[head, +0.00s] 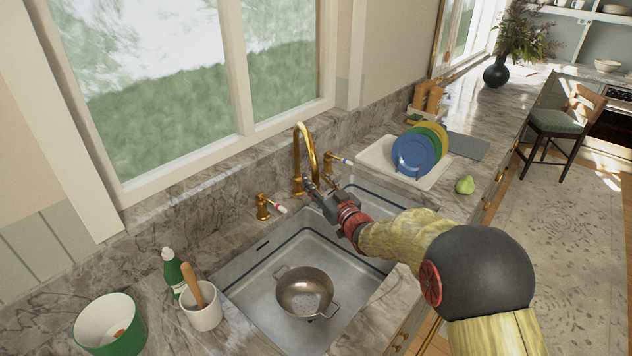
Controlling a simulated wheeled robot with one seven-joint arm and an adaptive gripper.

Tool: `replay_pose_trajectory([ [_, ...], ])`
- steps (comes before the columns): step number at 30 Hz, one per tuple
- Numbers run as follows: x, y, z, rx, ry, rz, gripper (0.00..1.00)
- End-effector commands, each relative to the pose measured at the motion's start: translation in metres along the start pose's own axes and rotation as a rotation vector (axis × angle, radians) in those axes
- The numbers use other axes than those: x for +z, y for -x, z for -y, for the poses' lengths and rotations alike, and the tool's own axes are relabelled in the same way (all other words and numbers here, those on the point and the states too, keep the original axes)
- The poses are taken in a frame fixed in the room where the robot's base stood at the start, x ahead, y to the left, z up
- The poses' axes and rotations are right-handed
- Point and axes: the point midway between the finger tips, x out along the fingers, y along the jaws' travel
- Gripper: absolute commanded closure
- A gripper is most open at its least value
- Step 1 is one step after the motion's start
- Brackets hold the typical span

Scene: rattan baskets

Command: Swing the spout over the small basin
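The gold gooseneck spout (311,145) rises from behind the sink, and its curved end comes down toward the front. My gripper (312,188) is at the lower part of the spout, near its downturned end. Its fingers are small and overlap the gold parts, so I cannot tell whether they touch or grip it. The small basin (384,207) is to the right, partly hidden by my arm. The large basin (246,277) is to the left and holds a metal two-handled colander (305,288).
Gold taps stand left (263,207) and right (334,162) of the spout. A dish rack (377,153) with coloured plates and a green pear (465,185) are right. A green bottle (175,270), white crock (203,316) and green-white bowl (124,330) are left.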

Motion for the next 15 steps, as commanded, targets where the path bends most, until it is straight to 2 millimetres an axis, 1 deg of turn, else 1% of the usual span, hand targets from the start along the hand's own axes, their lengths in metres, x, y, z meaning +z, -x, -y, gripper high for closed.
replay_pose_trajectory([
  [3,0.0012,-0.0059,-0.0001,0.000,0.000,0.002,0.64],
  [11,0.0004,-0.0068,-0.0003,0.001,0.000,0.002,0.64],
  [15,0.0004,-0.0067,-0.0003,0.001,0.000,0.002,0.72],
])
